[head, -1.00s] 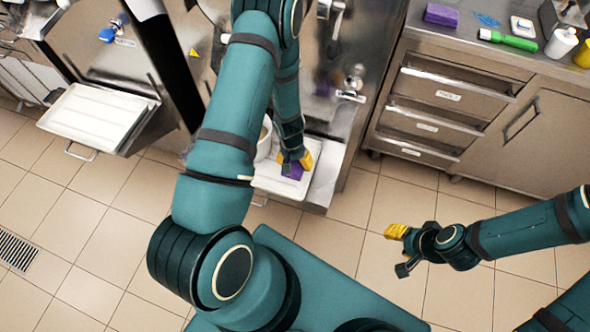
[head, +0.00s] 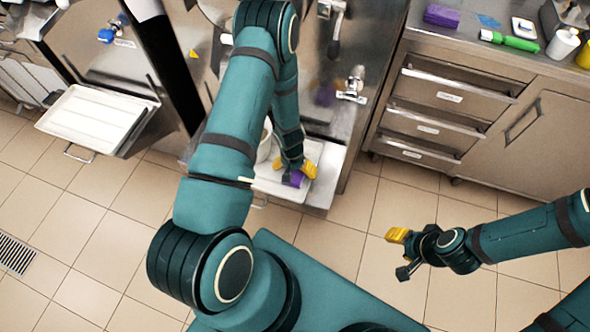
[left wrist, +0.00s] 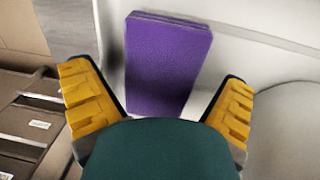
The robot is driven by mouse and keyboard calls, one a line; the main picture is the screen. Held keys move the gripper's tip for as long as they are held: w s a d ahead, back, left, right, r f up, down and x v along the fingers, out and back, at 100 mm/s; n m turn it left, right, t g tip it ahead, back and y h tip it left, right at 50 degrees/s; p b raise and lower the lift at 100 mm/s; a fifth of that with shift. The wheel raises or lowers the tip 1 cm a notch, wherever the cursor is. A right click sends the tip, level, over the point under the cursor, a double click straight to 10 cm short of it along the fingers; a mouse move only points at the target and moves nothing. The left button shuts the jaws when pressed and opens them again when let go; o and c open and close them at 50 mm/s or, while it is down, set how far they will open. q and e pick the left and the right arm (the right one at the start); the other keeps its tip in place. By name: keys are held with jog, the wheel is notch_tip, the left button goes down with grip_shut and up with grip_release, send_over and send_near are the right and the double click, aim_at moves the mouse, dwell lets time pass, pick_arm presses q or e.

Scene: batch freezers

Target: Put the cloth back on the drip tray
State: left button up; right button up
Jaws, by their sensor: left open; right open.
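The purple folded cloth (left wrist: 165,62) lies on a white drip tray (left wrist: 222,45) in the left wrist view. In the head view the cloth (head: 293,179) shows in part below my left gripper (head: 296,168), on the right part of the tray (head: 272,187). My left gripper (left wrist: 160,105) is open, its yellow fingers spread to either side of the near end of the cloth, with gaps visible. My right gripper (head: 398,252) is open and empty over the floor at the right.
A white container (head: 264,140) stands on the tray left of the cloth, partly behind my left arm. Another white tray (head: 95,118) sits at the left freezer. A second purple cloth (head: 442,15) lies on the counter. The tiled floor in front is clear.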

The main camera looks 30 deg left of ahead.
pick_arm(q)
notch_tip(320, 180, up, 12)
jog(key=p, duration=0.3)
jog(key=s+d+r+h, duration=0.1)
jog(key=s+d, duration=0.4)
jog(key=d, duration=0.3)
jog(key=s+d+r+m+t+h, duration=0.1)
jog(key=s+d, duration=0.3)
jog(key=d, duration=0.5)
jog(key=shift+s+d+r+h, duration=0.25)
jog(key=shift+s+r+h, duration=0.1)
jog(key=shift+r+h, duration=0.15)
